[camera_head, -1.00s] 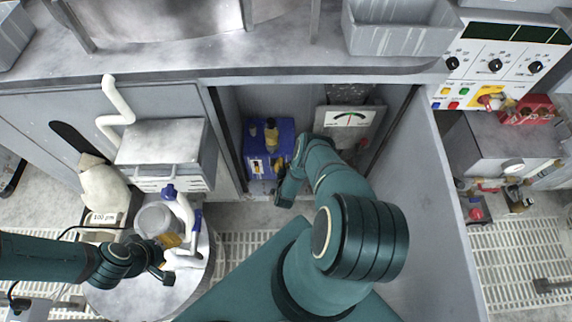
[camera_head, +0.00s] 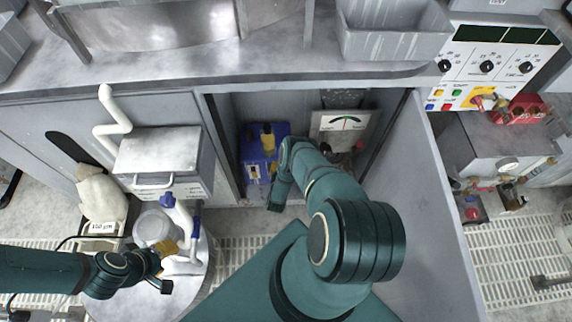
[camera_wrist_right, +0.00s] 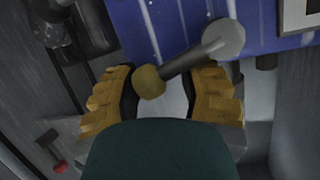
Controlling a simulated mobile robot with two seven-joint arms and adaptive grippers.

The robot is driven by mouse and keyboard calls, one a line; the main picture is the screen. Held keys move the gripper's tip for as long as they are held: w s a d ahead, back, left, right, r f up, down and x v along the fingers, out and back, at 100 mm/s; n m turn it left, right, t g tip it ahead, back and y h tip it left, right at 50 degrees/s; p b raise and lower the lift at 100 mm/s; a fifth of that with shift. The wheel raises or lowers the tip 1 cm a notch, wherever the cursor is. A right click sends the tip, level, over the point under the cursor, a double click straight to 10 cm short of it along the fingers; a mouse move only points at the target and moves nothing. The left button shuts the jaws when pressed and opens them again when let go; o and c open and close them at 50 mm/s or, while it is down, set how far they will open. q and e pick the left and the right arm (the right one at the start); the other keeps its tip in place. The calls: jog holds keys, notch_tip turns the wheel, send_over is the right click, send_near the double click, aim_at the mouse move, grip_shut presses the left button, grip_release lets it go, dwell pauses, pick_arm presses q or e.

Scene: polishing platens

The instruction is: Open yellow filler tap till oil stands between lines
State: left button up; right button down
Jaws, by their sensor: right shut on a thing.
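A blue box (camera_head: 281,131) stands in the open cabinet, with a yellow part (camera_head: 267,137) on top and a small pale-and-yellow panel (camera_head: 253,172) on its front. I cannot read an oil level or lines there. My right gripper (camera_wrist_right: 160,97) has its yellow fingers around a tan-yellow knob (camera_wrist_right: 148,82) on a grey lever. The lever runs to a round grey hub (camera_wrist_right: 225,38) against the blue face (camera_wrist_right: 262,18). In the head view my right arm hides this grip.
The open door (camera_head: 440,190) bounds my right arm. A grey pot (camera_head: 152,226) and a white-and-blue stand (camera_head: 184,230) are close to my left gripper.

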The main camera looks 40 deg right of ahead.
jog(key=shift+w+a+n, duration=0.15)
jog(key=shift+a+n, duration=0.25)
jog(key=shift+a, duration=0.2)
jog(key=shift+c, duration=1.2)
grip_release()
jog(key=shift+w, duration=0.1)
jog(key=shift+r, duration=0.1)
jog(key=shift+d, duration=0.25)
jog(key=shift+r, duration=0.55)
notch_tip(320, 180, up, 9)
jog(key=shift+a+f, duration=0.1)
jog(key=shift+a, duration=0.05)
